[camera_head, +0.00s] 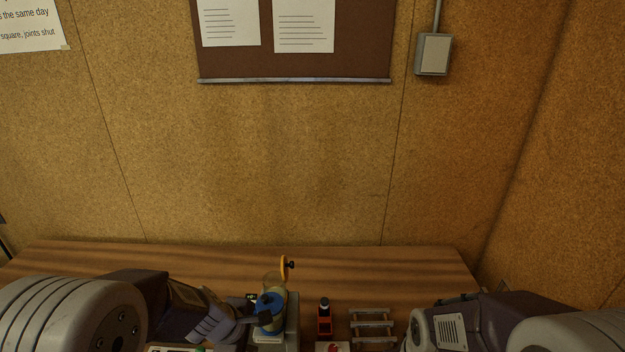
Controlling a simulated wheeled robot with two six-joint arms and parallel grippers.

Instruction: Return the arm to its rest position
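My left arm comes in from the lower left, and its gripper (258,312) is at a blue round part (270,302) on a small grey stand near the table's front. Dark finger parts lie against or just in front of the blue part. I cannot tell whether they touch it or how far apart they are. A pale yellowish, clear round piece (272,281) shows just behind the blue part. My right arm fills the lower right corner; its gripper is not in view.
The wooden table (400,270) is bare toward the back. A cork-coloured wall (270,160) rises behind.

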